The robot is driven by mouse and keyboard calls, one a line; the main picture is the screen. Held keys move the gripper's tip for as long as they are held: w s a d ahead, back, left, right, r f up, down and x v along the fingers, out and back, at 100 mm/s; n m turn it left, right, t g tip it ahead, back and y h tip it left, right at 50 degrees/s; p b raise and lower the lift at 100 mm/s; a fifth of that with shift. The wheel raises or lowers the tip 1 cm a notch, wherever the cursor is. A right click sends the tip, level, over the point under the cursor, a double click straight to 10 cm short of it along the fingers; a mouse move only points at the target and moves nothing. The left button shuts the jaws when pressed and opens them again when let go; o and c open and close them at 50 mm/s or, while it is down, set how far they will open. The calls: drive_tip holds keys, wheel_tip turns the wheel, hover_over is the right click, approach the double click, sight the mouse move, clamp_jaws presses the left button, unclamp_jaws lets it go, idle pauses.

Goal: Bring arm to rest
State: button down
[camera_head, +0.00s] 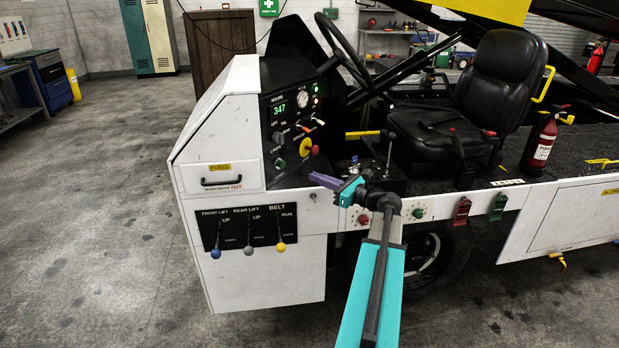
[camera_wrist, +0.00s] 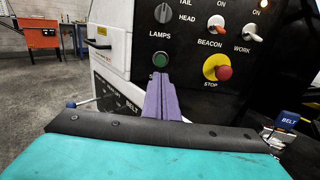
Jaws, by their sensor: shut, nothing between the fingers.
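My gripper (camera_head: 314,177) is at the end of my teal arm, in front of the belt loader's side, pointing left toward the lower edge of the dashboard panel (camera_head: 291,124). Its purple fingers are together, with nothing seen between them. I cannot tell whether the fingertips touch the panel. The red stop button (camera_wrist: 224,72) on its yellow ring is to the right of the fingers.
The lever panel (camera_head: 249,228) with blue, grey and yellow knobs is below and left of my gripper. The black seat (camera_head: 490,95), steering wheel (camera_head: 343,50) and fire extinguisher (camera_head: 541,142) are to the right. The floor (camera_head: 95,200) at left is open.

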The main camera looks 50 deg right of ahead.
drive_tip(key=shift+s, duration=0.45)
